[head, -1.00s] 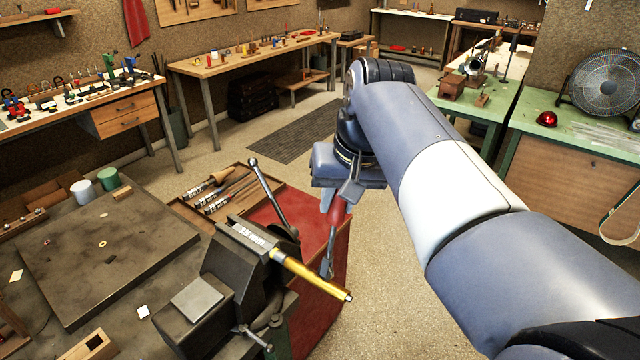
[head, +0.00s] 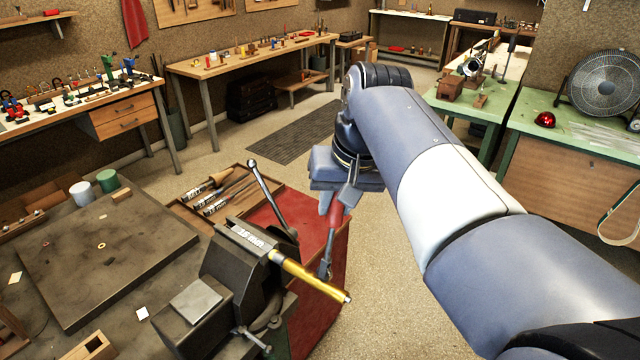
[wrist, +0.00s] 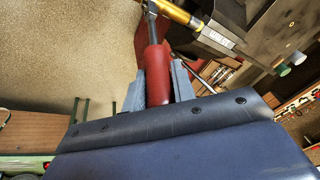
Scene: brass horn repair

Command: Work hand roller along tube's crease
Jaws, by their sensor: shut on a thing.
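My gripper (head: 338,200) is shut on the red handle of the hand roller (head: 335,216). The roller hangs downward from it, its grey metal end close to the tube in the head view; I cannot tell whether it touches. In the wrist view my gripper (wrist: 158,88) holds the red handle (wrist: 155,70) between both fingers, the metal end pointing to the brass tube. The brass tube (head: 312,279) is clamped in the bench vise (head: 237,265) and sticks out to the right. It also shows in the wrist view (wrist: 178,12). The crease cannot be made out.
The vise's long lever (head: 268,190) rises beside the tube. A dark steel plate (head: 100,260) covers the bench left. Floor right of the tube is clear.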

